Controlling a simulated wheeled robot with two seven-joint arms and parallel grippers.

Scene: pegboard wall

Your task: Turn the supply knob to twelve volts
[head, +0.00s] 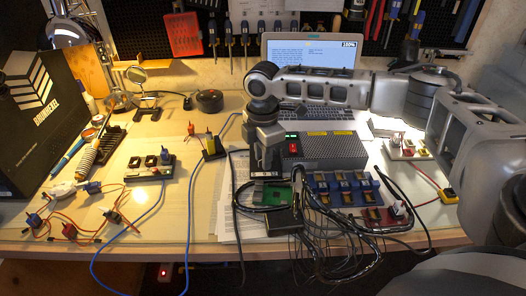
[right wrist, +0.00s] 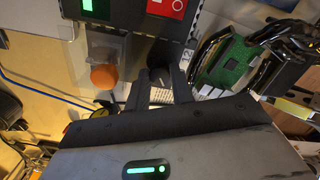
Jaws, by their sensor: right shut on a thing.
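The supply is a grey box (head: 335,152) with a green display and a red switch on its left end, behind the green circuit board. In the right wrist view its front shows a green display (right wrist: 88,6), a red switch (right wrist: 166,8), and a dark knob (right wrist: 159,60) beside a label reading 12 (right wrist: 186,56). My right gripper (right wrist: 160,88) is shut on the dark knob, one finger on each side. In the head view my right gripper (head: 268,168) hides the knob. The direction of the knob's pointer cannot be made out. My left gripper is not in view.
An orange round part (right wrist: 103,77) lies left of the fingers in the right wrist view. A green circuit board (head: 278,194) and a tangle of black cables lie in front of the supply. A laptop (head: 308,58) stands behind it. Small wired modules (head: 150,170) lie to the left.

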